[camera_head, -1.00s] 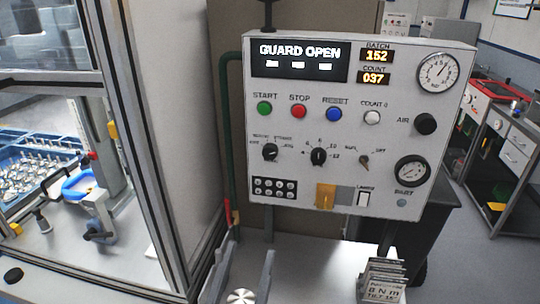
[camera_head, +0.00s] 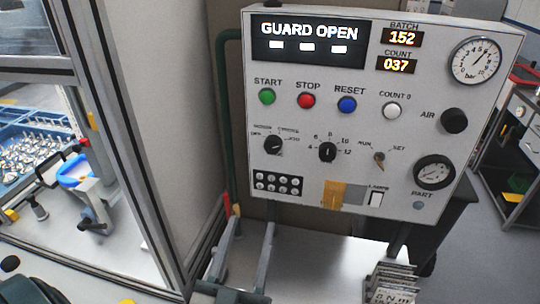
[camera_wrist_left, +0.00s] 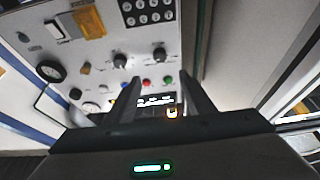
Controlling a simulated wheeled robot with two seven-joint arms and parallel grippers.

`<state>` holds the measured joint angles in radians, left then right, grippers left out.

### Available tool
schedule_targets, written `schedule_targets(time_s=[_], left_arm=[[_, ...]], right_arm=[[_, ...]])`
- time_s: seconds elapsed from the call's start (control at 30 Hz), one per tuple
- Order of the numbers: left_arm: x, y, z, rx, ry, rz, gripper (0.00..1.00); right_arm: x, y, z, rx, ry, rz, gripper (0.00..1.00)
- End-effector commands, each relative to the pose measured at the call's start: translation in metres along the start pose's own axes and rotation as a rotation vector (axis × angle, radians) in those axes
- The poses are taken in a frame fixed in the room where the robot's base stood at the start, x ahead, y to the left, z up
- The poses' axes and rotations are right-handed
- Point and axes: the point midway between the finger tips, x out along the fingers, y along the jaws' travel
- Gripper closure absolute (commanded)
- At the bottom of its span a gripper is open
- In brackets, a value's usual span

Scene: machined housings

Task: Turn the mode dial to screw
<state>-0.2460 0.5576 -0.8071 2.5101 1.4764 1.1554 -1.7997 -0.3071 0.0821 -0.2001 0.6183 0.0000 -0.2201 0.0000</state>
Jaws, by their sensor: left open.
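The mode dial (camera_head: 273,145) is a black knob at the left of the panel's dial row, above the keypad. Its labels are too small to read surely, and so is its setting. In the left wrist view the panel is upside down, and the dial (camera_wrist_left: 160,55) shows ahead of the fingers. My left gripper (camera_head: 253,222) is open and empty, below the panel's lower left edge in the head view and apart from the dial. Its two fingers (camera_wrist_left: 160,77) point toward the panel in the wrist view. My right gripper is not in view.
The panel display (camera_head: 306,42) reads GUARD OPEN. A second black dial (camera_head: 327,152) and a RUN/SET switch (camera_head: 379,158) sit to the right of the mode dial. The keypad (camera_head: 277,184) and a yellow piece (camera_head: 333,194) are below. A green pipe (camera_head: 224,130) runs along the left.

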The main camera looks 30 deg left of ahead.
Motion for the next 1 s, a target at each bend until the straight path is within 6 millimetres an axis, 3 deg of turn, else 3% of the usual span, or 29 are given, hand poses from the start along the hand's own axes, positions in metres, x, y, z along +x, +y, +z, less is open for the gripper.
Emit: schedule_targets(time_s=[0.23, 0.47, 0.63, 1.0], left_arm=[[0.01, 0.0, 0.0, -0.001, 0.002, 0.0, 0.51], [0.036, 0.0, 0.0, -0.001, 0.004, -0.001, 0.51], [0.063, 0.0, -0.001, -0.001, 0.006, -0.001, 0.51], [0.131, 0.0, -0.004, 0.003, 0.004, -0.001, 0.51]], right_arm=[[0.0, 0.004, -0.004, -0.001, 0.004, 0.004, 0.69], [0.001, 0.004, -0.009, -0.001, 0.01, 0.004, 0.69], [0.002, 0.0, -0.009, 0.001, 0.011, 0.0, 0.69], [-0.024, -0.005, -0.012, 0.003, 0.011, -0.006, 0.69]])
